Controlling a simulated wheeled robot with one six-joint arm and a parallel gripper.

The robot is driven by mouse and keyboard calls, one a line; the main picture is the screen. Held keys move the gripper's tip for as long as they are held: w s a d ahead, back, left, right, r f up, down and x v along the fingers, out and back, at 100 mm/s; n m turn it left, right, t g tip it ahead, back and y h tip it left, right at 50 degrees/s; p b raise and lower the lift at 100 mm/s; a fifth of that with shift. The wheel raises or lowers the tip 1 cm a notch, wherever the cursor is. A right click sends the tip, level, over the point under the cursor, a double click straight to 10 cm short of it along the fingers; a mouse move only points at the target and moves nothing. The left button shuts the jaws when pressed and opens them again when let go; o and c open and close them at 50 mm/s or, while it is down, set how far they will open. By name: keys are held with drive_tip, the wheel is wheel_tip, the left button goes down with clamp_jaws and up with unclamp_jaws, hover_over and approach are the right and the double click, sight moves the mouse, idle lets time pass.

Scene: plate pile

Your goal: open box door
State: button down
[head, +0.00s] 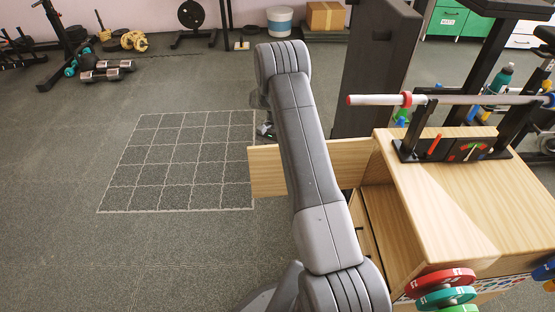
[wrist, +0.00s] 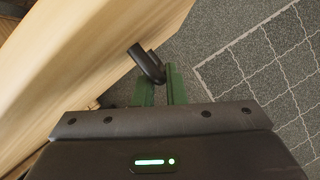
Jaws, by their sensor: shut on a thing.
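The wooden box (head: 440,205) stands at the right in the head view. Its door (head: 266,172) is a light wooden panel that juts out to the left from the box's far side, swung away from the opening. Part of the door is hidden behind my arm. In the wrist view the door (wrist: 95,50) fills the upper left, with a black handle (wrist: 146,61) at its edge. My gripper (wrist: 160,84) has its green fingers shut on the handle. In the head view the gripper is mostly hidden behind my arm.
A barbell (head: 450,99) rests on a black stand on top of the box. Coloured weight plates (head: 441,283) are at its near corner. A black upright panel (head: 376,65) stands behind the door. The floor with the white grid (head: 180,160) at left is clear.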

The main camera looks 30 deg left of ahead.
drive_tip(key=shift+w+a, duration=0.15)
drive_tip(key=shift+w, duration=0.05)
drive_tip(key=c, duration=1.5)
unclamp_jaws()
drive_tip(key=p+v, duration=0.2)
drive_tip(key=v, duration=1.1)
drive_tip(key=shift+w+r, duration=0.1)
drive_tip(key=shift+r, duration=0.25)
drive_tip(key=shift+f, duration=0.1)
